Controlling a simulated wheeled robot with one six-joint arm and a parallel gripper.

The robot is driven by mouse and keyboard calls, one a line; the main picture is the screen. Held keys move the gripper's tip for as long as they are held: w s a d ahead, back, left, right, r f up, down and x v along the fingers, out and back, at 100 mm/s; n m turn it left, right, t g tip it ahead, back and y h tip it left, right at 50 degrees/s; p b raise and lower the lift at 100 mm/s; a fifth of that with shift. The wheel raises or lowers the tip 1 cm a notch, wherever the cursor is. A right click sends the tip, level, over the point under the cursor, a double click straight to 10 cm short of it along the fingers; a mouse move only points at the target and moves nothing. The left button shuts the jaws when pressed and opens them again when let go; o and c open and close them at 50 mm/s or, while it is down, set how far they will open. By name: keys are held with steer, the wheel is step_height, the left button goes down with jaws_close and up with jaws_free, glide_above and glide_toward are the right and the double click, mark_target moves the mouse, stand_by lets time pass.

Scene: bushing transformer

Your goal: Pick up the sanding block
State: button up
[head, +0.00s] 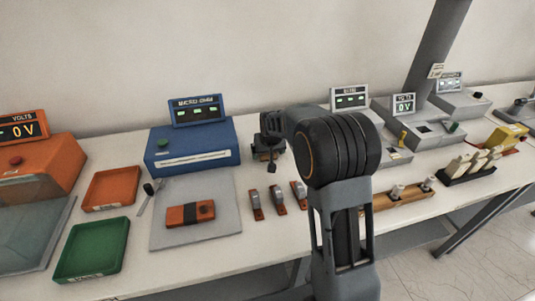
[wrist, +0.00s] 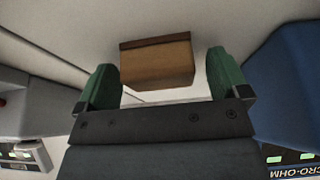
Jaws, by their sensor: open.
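The sanding block, a tan-brown block with a dark brown strip along one edge (wrist: 157,65), sits on the pale table top in the wrist view. My gripper (wrist: 161,72) is open, with one green finger on each side of the block. A narrow gap shows between the block and the right finger. The left finger is very close to it, and I cannot tell whether they touch. In the head view my gripper (head: 270,152) hangs over the table just right of the blue micro-ohm meter. There the block is mostly hidden by the gripper.
The blue meter (head: 193,146) stands close left of my gripper. A grey mat (head: 225,220) with an orange-brown block, several small copper-coloured pieces (head: 277,199), an orange tray (head: 111,188) and a green tray (head: 92,250) lie toward the front. Grey instruments (head: 398,152) stand to the right.

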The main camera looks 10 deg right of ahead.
steer(key=c, duration=1)
steer(key=shift+r, duration=0.15)
steer(key=shift+r, duration=0.25)
step_height(320, 180, up, 2)
steer(key=shift+r, duration=0.1)
steer(key=s+r, duration=0.1)
steer(key=r, duration=0.1)
steer(key=s+r, duration=0.4)
steer(key=shift+d+b, duration=0.25)
steer(key=shift+b, duration=0.15)
steer(key=s+r+b, duration=0.1)
steer(key=s+r, duration=0.2)
steer(key=s, duration=0.4)
steer(key=shift+s+d+r, duration=0.2)
steer(key=shift+s+d, duration=0.1)
steer(key=shift+d, duration=0.15)
steer(key=shift+s+r, duration=0.3)
steer(key=shift+s, duration=0.35)
